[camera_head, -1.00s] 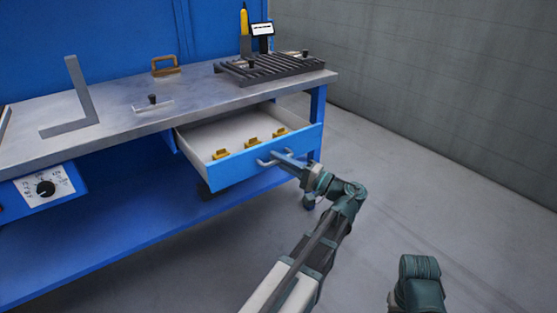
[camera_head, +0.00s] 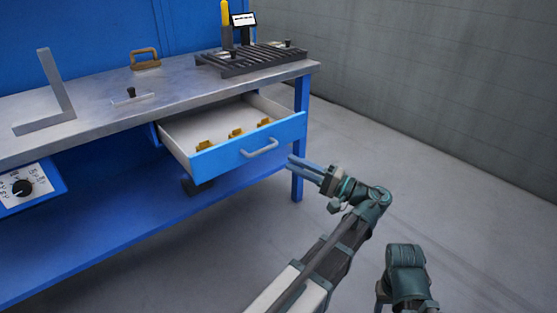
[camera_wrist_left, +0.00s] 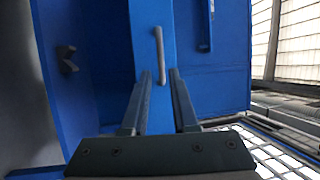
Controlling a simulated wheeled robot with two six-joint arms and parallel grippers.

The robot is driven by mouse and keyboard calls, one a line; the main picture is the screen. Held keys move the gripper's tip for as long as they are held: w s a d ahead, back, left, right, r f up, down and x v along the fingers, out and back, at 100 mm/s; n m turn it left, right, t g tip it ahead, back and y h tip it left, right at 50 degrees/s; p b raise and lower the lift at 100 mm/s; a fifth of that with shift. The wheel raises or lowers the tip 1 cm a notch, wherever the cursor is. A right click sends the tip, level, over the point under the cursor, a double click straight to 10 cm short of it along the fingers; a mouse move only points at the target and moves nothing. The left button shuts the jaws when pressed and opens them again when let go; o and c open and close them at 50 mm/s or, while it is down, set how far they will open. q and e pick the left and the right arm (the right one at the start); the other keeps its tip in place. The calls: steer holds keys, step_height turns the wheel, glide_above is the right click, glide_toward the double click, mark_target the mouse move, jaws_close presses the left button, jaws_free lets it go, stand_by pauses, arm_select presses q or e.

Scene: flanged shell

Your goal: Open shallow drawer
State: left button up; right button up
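The shallow drawer (camera_head: 228,150) under the workbench is pulled out, with a blue front and a pale inside. Several small yellow-brown pieces (camera_head: 236,133) lie in it. Its grey bar handle (camera_head: 260,148) is free of any gripper. My left gripper (camera_head: 290,160) is just right of the handle, apart from it.
The metal workbench top (camera_head: 95,103) carries a grey angle bracket (camera_head: 55,95), a brown handle piece (camera_head: 145,60), a small black-knobbed part (camera_head: 131,93) and a dark slatted rack (camera_head: 255,60). A blue bench leg (camera_head: 301,140) stands right of the drawer. The floor at right is clear.

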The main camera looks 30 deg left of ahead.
arm_select(q)
steer(key=shift+d+f, duration=0.2)
steer(key=shift+d, duration=0.75)
steer(key=shift+d+f, duration=0.15)
steer(key=shift+d, duration=0.75)
steer(key=s+a+f+m+h, duration=0.1)
steer(key=s+a+f+h, duration=0.1)
steer(key=f+h, duration=0.35)
steer(key=s+a+f+m+h, duration=0.1)
steer(key=a+f+h, duration=0.15)
steer(key=f, duration=0.55)
steer(key=s+d+f+h, duration=0.4)
steer(key=f+h, duration=0.3)
steer(key=f, duration=0.3)
steer(key=s+d+r+m+h+p, duration=0.15)
steer(key=s+d, duration=0.25)
steer(key=d, duration=0.5)
steer(key=s+d+r+m+h+p, duration=0.1)
steer(key=s+d+h+p, duration=0.15)
steer(key=d, duration=0.65)
step_height(320, 180, up, 38)
steer(key=p, duration=3.8)
steer(key=shift+s, duration=0.4)
